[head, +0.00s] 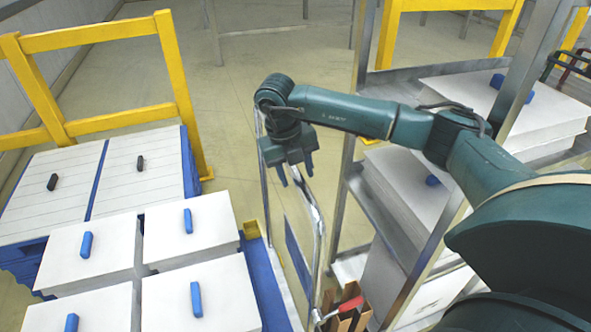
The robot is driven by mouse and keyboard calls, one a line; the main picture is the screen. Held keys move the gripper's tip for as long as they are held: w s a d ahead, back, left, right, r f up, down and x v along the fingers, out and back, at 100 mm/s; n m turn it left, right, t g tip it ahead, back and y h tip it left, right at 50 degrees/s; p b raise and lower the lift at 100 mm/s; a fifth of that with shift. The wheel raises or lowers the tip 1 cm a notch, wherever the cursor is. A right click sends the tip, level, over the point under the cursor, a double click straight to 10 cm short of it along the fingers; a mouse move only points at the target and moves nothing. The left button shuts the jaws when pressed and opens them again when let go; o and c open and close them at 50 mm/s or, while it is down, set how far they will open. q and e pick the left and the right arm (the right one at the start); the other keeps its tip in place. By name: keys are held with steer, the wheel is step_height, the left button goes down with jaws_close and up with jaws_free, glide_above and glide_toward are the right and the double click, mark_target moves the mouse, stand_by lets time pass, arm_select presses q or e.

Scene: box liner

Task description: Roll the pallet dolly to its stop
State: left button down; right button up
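A chrome push handle (318,225) rises in the middle of the head view, curving up from low at the right of the blue dolly deck. The pallet dolly (268,290) shows as a blue edge with a yellow corner piece, largely hidden by white boxes (200,300) with blue grips. My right gripper (297,174) points down at the top of the chrome handle. Its two fingers stand apart, with the bar between or just behind them; contact is unclear. My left gripper is out of view. The dolly's stop cannot be made out.
Blue pallets with white slatted lids (140,170) stand at the left, before a yellow rail (100,120). A metal rack (345,190) with stacked white boxes (500,108) stands at the right, close to my arm.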

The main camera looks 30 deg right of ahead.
jaws_close()
stand_by(0.4)
